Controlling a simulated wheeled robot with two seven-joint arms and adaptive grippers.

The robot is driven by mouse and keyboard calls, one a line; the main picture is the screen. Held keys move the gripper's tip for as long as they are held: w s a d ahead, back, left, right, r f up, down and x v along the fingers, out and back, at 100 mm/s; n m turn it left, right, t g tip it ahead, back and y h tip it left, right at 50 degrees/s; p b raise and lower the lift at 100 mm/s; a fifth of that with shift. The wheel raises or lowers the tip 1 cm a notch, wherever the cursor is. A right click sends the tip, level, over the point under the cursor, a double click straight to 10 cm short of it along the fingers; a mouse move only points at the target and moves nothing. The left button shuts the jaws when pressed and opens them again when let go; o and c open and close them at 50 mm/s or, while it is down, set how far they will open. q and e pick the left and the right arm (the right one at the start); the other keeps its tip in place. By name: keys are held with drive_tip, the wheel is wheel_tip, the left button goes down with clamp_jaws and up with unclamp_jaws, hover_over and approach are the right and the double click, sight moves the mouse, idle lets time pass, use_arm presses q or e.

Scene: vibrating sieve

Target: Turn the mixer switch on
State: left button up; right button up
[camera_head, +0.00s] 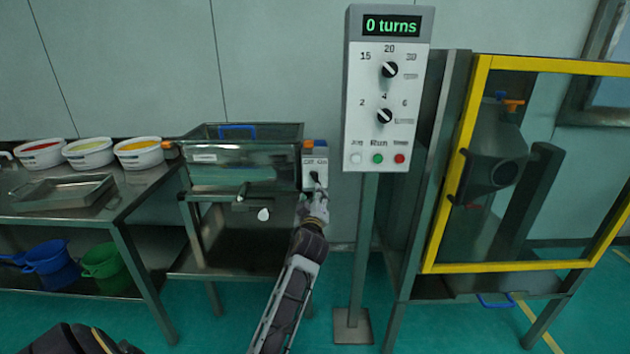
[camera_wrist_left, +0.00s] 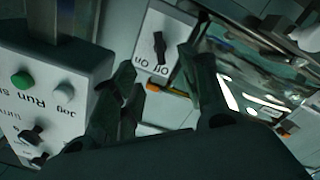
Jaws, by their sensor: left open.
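The mixer switch (camera_head: 316,176) is a small black lever on a white panel labelled Off and On, at the right end of the glass-sided mixer (camera_head: 245,160). The switch also shows in the left wrist view (camera_wrist_left: 159,46), just beyond the fingertips. I cannot tell for sure which label it points to. My left gripper (camera_head: 318,194) is in front of the panel, just below the switch. In the left wrist view its fingers (camera_wrist_left: 160,78) are apart with nothing held between them. My right gripper is not in view.
A control post (camera_head: 388,100) showing "0 turns" stands close to the right of my left gripper. A yellow-framed cabinet (camera_head: 505,268) stands further right. On the left a steel table (camera_head: 125,195) holds several tubs and a metal tray (camera_head: 62,192).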

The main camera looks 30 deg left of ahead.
sight(315, 180)
use_arm(q)
drive_tip(key=x, duration=0.6)
drive_tip(key=shift+w+a+b, duration=0.1)
drive_tip(key=shift+w+b, duration=0.05)
drive_tip(key=shift+b, duration=0.2)
drive_tip(key=shift+x, duration=1.2)
drive_tip(key=shift+b+x, duration=0.35)
drive_tip(key=shift+x, duration=1.1)
drive_tip(key=shift+w+a, duration=0.3)
drive_tip(key=shift+w, duration=0.15)
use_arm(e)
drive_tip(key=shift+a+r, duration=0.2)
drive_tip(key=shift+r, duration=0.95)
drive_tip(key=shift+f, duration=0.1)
use_arm(q)
clamp_jaws()
